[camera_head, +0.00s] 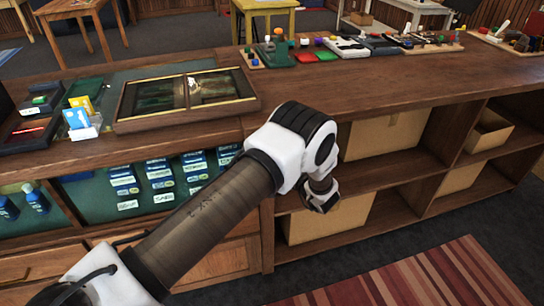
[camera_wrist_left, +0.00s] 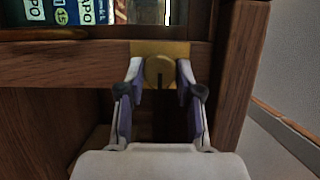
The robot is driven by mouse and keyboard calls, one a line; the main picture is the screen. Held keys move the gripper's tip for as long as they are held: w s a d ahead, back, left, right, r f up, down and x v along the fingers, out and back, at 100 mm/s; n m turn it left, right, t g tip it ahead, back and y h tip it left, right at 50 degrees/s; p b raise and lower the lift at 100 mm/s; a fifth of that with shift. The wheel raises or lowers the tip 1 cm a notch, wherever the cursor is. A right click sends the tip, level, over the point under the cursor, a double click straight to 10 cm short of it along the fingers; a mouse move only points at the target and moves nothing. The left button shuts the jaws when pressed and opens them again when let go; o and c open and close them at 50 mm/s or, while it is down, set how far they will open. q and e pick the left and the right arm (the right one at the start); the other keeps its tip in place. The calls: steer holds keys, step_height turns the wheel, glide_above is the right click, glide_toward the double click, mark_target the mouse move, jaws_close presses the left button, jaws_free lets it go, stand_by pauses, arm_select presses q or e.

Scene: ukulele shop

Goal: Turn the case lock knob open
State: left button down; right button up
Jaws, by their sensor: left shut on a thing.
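A round brass lock knob (camera_wrist_left: 159,72) sits on a brass plate (camera_wrist_left: 183,49) fixed to the dark wooden front of the case, below its display opening. My left gripper (camera_wrist_left: 159,73) has one finger on each side of the knob and is shut on it. How the knob is turned is hard to tell. In the head view my left arm reaches across the counter front; the knob and the fingers do not show there. My right gripper is in neither view.
The wooden counter (camera_head: 340,95) bears a framed glass-topped box (camera_head: 128,108) and a board of small coloured items (camera_head: 318,57). Open shelves with cardboard boxes (camera_head: 387,134) lie to the right. A striped rug (camera_head: 420,280) covers part of the floor. Packages labelled CAPO (camera_wrist_left: 86,12) show above the knob.

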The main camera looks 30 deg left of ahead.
arm_select(q)
steer(key=c, duration=0.8)
jaws_free()
steer(key=v, duration=1.2)
steer(key=shift+a, duration=0.1)
